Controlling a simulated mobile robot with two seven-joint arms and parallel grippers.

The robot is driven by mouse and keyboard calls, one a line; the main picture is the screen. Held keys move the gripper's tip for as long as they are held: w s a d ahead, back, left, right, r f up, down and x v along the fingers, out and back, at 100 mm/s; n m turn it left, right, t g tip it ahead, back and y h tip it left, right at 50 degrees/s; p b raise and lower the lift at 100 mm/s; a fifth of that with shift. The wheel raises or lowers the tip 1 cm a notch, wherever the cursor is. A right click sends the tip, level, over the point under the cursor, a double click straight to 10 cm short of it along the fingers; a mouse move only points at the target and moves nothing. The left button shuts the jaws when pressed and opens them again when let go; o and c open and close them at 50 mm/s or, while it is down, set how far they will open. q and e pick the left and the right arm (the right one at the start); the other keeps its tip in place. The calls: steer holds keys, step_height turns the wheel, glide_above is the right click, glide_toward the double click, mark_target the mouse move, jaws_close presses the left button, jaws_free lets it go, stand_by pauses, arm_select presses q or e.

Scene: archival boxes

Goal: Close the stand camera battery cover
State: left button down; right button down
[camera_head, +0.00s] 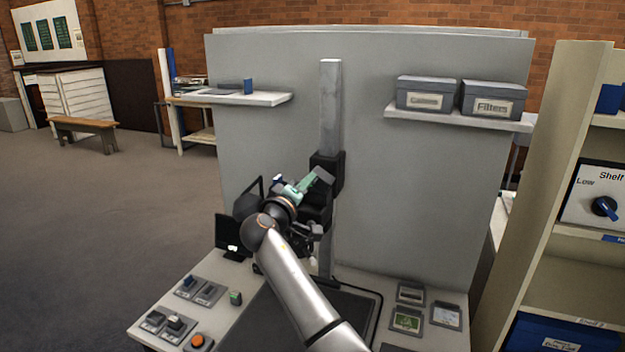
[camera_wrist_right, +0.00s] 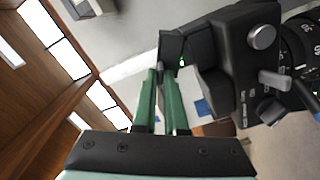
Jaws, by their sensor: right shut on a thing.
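The black stand camera (camera_head: 318,203) is mounted on a grey upright post (camera_head: 331,105) above the middle of the desk. It fills the right side of the right wrist view as a black body (camera_wrist_right: 243,50) with a silver knob and a lever. My right gripper (camera_head: 318,177) reaches to the camera's upper part. In the wrist view its green fingers (camera_wrist_right: 166,82) are closed on a small dark flap, seemingly the battery cover (camera_wrist_right: 172,46), at the camera's edge. How far the cover stands open is hard to tell. My left gripper is not in view.
The desk (camera_head: 257,318) holds switch boxes (camera_head: 188,286), an orange button (camera_head: 198,342), a small dark screen (camera_head: 233,235) and cards (camera_head: 407,320). Labelled boxes (camera_head: 425,93) stand on a wall shelf at right. A tall shelf unit (camera_head: 560,150) bounds the right side.

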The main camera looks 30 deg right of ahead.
steer(key=shift+w+a+f+n+p, duration=0.2)
steer(key=shift+w+f+n, duration=0.1)
steer(key=shift+n, duration=0.7)
steer(key=shift+w+a+f+n+p, duration=0.2)
steer(key=shift+f+n, duration=0.15)
steer(key=shift+n, duration=0.65)
steer(key=shift+w+a+f+n+p, duration=0.1)
steer(key=shift+w+a+f+n, duration=0.15)
steer(key=shift+n, duration=0.75)
steer(key=shift+f, duration=0.15)
steer(key=c, duration=1)
jaws_free()
steer(key=shift+o, duration=0.2)
steer(key=shift+f, duration=0.1)
